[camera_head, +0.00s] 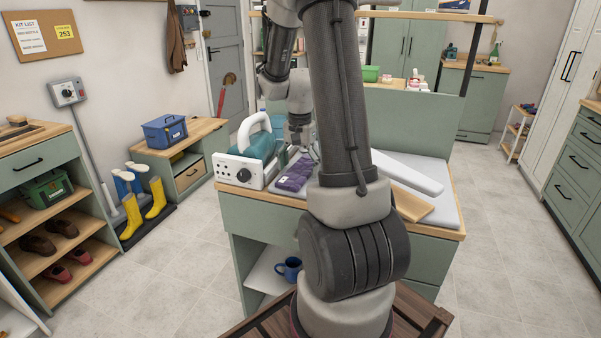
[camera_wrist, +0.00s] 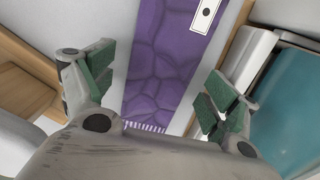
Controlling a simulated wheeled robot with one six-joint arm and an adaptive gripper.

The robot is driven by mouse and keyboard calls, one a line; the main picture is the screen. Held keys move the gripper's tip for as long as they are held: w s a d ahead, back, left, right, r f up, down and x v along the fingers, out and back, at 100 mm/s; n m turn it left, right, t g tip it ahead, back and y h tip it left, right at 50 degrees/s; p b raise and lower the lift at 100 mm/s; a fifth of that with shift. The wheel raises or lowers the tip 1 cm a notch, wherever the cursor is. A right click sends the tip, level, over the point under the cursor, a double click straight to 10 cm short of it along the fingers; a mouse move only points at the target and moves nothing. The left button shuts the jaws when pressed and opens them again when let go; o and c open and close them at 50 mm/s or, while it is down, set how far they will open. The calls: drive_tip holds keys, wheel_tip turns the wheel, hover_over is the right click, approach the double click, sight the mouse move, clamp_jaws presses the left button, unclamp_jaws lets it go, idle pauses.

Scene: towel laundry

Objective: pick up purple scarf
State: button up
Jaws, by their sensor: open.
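The purple scarf (camera_wrist: 160,75) lies flat between my open fingers in the wrist view, with a white fringe at its near end and a white label near its top. In the head view the scarf (camera_head: 293,177) lies folded on the green counter, to the right of a white and teal machine. My gripper (camera_wrist: 160,90) is open and empty, with green pads on either side of the scarf. In the head view my gripper (camera_head: 303,148) is above the counter near the scarf, partly hidden by my arm. I cannot tell its exact height over the scarf.
The white and teal machine (camera_head: 247,163) stands close on the scarf's left; its teal side also shows at right in the wrist view (camera_wrist: 290,105). A white board (camera_head: 408,172) and a wooden piece (camera_head: 411,204) lie on the counter (camera_head: 455,233) to the right.

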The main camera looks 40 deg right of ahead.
drive_tip(key=c, duration=1.1)
drive_tip(key=shift+r, duration=0.1)
